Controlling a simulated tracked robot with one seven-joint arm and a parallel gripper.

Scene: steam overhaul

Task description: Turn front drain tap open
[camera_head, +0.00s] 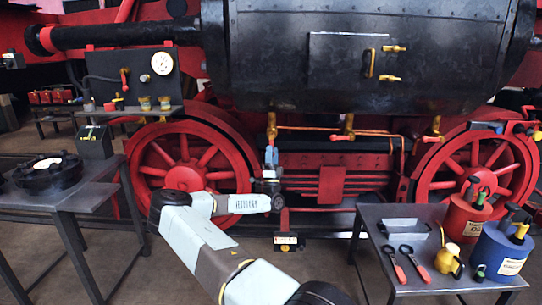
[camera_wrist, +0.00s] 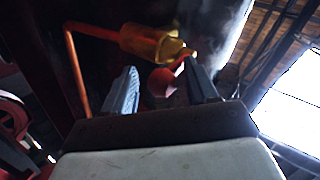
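The drain tap at the left end of the row under the black cylinder is brass (camera_head: 271,128). In the wrist view its brass body (camera_wrist: 150,42) is close above my fingers, with a red lever ending in a round red knob (camera_wrist: 162,82). My gripper (camera_head: 271,156) points up just below this tap. In the wrist view my gripper (camera_wrist: 162,88) is open, with the knob showing between the two fingers and a gap beside it. Whether a finger touches the lever is hard to tell.
Two more brass taps, a middle one (camera_head: 348,126) and a right one (camera_head: 436,128), hang along the cylinder with copper pipes. Red wheels (camera_head: 186,165) flank the space. A right table (camera_head: 400,225) holds wrenches and cans; a left table (camera_head: 75,197) holds a dark round part.

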